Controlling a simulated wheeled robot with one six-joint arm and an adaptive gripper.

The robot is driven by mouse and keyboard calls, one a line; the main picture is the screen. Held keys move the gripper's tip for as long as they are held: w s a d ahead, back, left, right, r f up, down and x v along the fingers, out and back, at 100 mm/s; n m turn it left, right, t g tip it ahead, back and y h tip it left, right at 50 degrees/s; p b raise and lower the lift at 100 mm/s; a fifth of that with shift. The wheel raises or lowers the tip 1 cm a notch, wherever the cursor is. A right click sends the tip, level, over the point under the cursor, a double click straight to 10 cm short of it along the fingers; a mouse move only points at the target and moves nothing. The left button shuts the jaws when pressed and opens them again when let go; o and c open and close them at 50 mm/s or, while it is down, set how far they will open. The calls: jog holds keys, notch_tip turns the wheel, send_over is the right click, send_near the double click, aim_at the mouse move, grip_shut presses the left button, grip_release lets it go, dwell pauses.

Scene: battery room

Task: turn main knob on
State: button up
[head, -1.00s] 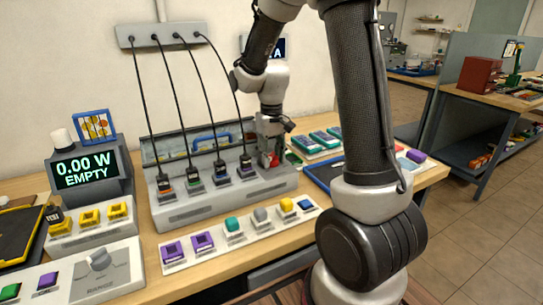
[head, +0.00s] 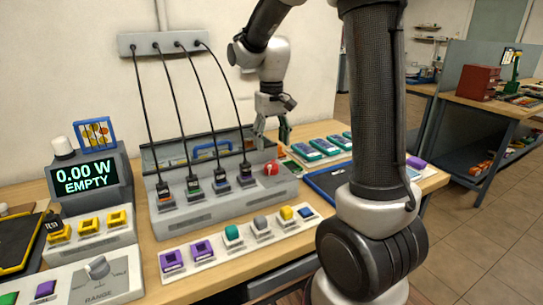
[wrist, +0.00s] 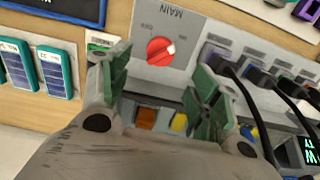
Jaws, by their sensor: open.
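The red main knob (head: 271,168) sits at the right end of the grey charging console (head: 222,198). In the wrist view the knob (wrist: 160,52) is on a grey panel whose MAIN label appears upside down. A pale mark on the knob points to the upper right there; the small position labels are hard to read. My gripper (head: 271,134) is above the knob, apart from it. In the wrist view its green-padded fingers (wrist: 160,88) are spread and empty, with the knob framed between and beyond them.
The meter display (head: 86,175) reads 0.00 W EMPTY. A row of coloured blocks (head: 233,236) lies in front; teal packs (head: 317,147) lie to the right.

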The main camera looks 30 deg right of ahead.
notch_tip(320, 180, up, 4)
jog(key=shift+f, duration=0.1)
dwell(0.5)
jog(key=s+r+t, duration=0.2)
jog(key=s, duration=0.9)
jog(key=s+d+r+t, duration=0.1)
jog(key=s+t, duration=0.1)
jog(key=s, duration=0.9)
jog(key=shift+s+r, duration=0.3)
jog(key=shift+r, duration=0.05)
